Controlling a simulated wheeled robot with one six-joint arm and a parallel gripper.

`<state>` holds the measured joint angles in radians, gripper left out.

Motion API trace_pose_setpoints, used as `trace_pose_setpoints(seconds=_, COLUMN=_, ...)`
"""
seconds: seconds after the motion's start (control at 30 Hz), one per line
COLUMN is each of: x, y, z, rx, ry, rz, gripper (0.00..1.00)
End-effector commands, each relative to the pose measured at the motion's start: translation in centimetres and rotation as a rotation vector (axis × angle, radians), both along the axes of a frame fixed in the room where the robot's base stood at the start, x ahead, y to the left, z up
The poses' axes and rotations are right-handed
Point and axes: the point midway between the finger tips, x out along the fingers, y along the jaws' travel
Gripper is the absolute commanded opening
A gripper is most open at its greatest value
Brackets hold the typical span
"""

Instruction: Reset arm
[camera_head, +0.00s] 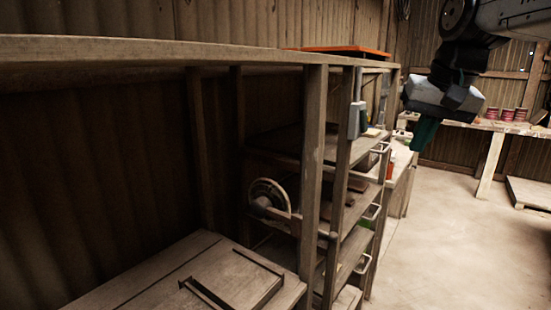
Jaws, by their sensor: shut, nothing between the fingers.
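My arm (465,55) reaches in from the upper right corner. My gripper (422,138) hangs at its end, with a pale grey body and dark green fingers pointing down and slightly left. The fingers are together and nothing shows between them.
A wooden shelf unit (312,175) runs along the left, with an orange tray (340,50) on top. A round wheel-like part (268,195) sits above a low wooden bench (130,280). A far table (490,128) holds red cans (507,115).

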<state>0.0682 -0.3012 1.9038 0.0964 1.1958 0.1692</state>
Motion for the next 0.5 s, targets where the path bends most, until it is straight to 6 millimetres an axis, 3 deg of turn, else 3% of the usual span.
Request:
trace_pose_setpoints(seconds=0.03, x=-3.0, y=0.2, z=-2.5, rx=-0.021, ry=0.044, rz=0.036, gripper=0.0)
trace_pose_setpoints(seconds=0.1, x=-7.1, y=0.3, z=-6.0, rx=-0.051, ry=0.103, rz=0.09, gripper=0.0)
trace_pose_setpoints(seconds=0.3, x=-17.8, y=0.6, z=-14.9, rx=-0.109, ry=0.231, rz=0.213, gripper=0.0)
trace_pose_setpoints(seconds=0.4, x=-21.3, y=0.6, z=-17.6, rx=-0.123, ry=0.257, rz=0.237, gripper=0.0)
trace_pose_setpoints(seconds=0.5, x=-22.7, y=0.7, z=-18.4, rx=-0.127, ry=0.249, rz=0.242, gripper=0.0)
